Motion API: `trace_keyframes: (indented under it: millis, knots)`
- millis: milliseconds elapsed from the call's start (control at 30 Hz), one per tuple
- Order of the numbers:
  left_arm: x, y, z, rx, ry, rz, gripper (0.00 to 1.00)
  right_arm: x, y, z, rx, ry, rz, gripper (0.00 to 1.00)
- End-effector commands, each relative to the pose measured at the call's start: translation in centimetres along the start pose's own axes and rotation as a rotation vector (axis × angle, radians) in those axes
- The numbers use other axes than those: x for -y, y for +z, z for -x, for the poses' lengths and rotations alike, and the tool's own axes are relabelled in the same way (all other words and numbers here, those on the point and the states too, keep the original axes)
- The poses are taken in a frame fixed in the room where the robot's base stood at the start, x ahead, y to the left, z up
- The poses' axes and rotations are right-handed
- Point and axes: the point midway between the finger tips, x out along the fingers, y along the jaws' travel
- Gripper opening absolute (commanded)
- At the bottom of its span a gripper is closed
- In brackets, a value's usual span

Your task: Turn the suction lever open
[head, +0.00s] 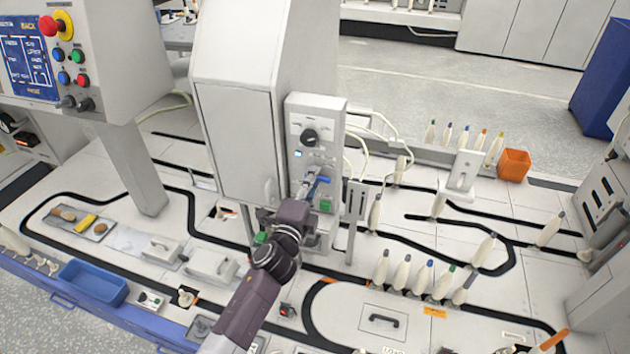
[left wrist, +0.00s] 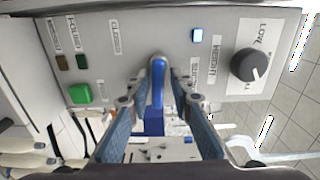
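The suction lever is a blue handle (head: 323,180) on the front of a grey control panel (head: 303,112). In the left wrist view the blue lever (left wrist: 157,82) stands out from the panel (left wrist: 140,40), near a label reading CLOSED on its left. My left gripper (head: 308,188) is at the panel; in the left wrist view its two fingers (left wrist: 158,102) are apart, one on each side of the lever. A gap shows between the lever and each finger, so I see no grip on it. My right gripper is not in view.
A black dial (head: 309,138) sits above the lever, and a green button (head: 325,205) below it. White hoses (head: 375,130) hang right of the panel. Several bobbins (head: 425,275) stand on the table to the right. A blue tray (head: 92,283) lies at the left front.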

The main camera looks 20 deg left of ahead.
Motion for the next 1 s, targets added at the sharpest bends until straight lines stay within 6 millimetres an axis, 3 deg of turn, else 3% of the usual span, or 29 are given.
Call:
trace_keyframes:
  millis: [333,467,800,1000]
  knots:
    - [0.0,0.0,0.1,-0.001,0.000,-0.001,0.29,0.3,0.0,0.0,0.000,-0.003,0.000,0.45]
    - [-0.2,0.0,1.0,-0.001,0.002,-0.001,0.29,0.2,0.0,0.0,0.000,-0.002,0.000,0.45]
    - [-0.2,0.1,7.7,0.001,0.003,0.000,0.29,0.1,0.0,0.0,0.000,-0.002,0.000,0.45]
    - [-0.1,0.3,10.7,0.003,0.002,0.000,0.29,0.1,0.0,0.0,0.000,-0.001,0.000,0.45]
